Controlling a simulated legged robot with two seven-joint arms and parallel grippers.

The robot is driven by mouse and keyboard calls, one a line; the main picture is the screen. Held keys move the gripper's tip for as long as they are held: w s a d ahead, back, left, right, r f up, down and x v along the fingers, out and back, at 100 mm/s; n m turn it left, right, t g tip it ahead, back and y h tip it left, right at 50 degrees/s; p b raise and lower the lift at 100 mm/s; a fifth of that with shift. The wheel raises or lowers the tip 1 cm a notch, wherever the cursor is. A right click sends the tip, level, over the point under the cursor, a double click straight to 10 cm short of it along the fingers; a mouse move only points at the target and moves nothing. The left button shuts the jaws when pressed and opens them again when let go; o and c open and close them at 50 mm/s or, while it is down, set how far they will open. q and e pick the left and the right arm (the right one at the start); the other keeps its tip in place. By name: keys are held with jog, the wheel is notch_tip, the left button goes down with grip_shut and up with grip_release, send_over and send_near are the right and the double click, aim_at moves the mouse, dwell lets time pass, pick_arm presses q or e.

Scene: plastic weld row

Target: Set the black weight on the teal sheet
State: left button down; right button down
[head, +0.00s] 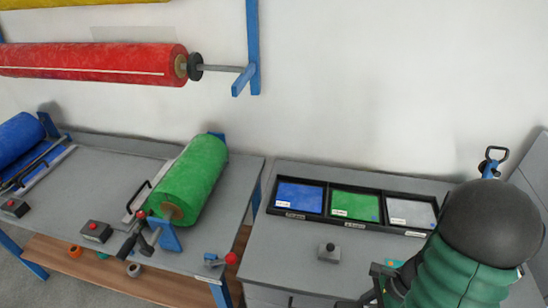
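The middle tray shows a green sheet (354,205), flanked by a blue sheet (299,197) and a light grey sheet (411,213). A green ribbed arm with a dark rounded joint, apparently my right arm, covers the right of the bench. Dark parts at its lower left are cut off, and no fingertips are clear. My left gripper is out of view.
The left bench (95,160) carries a large green roll (190,178), a blue roll (20,137) and control boxes. A red roll (100,62) hangs on the wall rack. A gap separates the benches. Bare bench surface (285,245) lies around the grey block.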

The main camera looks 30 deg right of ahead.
jog(key=w+a+n+g, duration=0.1)
jog(key=w+a+n, duration=0.1)
jog(key=w+n, duration=0.2)
jog(key=w+a+n+g, duration=0.2)
jog(key=w+n, duration=0.2)
jog(key=n, duration=0.1)
jog(key=w+a+n+g, duration=0.2)
jog(key=w+n, duration=0.2)
jog(key=w, duration=0.1)
jog(key=shift+w+a+r+n, duration=0.1)
jog(key=shift+a+r+n, duration=0.05)
jog(key=shift+r+n, duration=0.25)
jog(key=w+a+r+n+g+h, duration=0.1)
jog(key=w+a+n+g+h, duration=0.1)
jog(key=w+a+n+h, duration=0.2)
jog(key=w+a+n, duration=0.3)
jog(key=a+n, duration=0.3)
jog(key=shift+w+a, duration=0.3)
jog(key=shift+w, duration=0.05)
jog(key=shift+d, duration=0.15)
jog(key=shift+n, duration=0.3)
